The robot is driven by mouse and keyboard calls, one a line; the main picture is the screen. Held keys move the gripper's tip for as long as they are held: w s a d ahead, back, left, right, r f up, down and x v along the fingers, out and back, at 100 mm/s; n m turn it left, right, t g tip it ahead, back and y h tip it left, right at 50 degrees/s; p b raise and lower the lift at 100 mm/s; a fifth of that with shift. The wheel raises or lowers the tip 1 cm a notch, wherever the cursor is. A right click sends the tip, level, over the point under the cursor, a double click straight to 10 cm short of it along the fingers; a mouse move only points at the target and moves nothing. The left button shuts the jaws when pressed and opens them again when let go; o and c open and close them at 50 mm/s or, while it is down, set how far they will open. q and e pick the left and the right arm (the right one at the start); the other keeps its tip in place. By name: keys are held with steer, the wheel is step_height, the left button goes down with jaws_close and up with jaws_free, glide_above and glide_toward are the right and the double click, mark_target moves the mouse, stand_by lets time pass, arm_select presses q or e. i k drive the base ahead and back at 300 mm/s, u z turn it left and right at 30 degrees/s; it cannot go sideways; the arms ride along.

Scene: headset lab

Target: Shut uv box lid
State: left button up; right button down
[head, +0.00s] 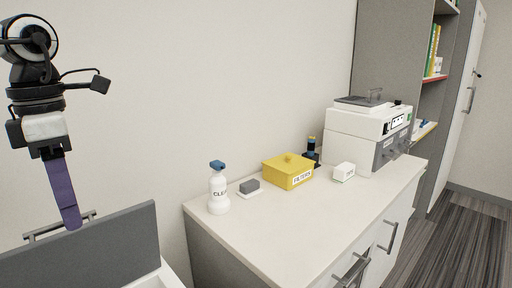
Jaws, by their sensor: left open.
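A dark grey panel (85,250), which looks like the raised uv box lid, stands upright at the bottom left. A metal bar handle (44,235) shows along its far side, partly hidden by it. A white part of the box (165,275) shows at the panel's lower right; the rest is cut off by the frame. My left gripper (71,222) points down from the left, its purple finger ending just behind the panel's top edge, by the handle. It is open; I cannot tell whether it touches the handle. My right gripper is not in view.
A cabinet top (300,220) to the right holds a spray bottle (218,190), a grey block (249,186), a yellow filters box (289,172), a small white box (344,172) and a white-and-grey machine (365,138). A wall is behind. Carpet is free at far right.

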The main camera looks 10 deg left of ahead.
mark_target(114, 251)
steer(key=k, duration=1.5)
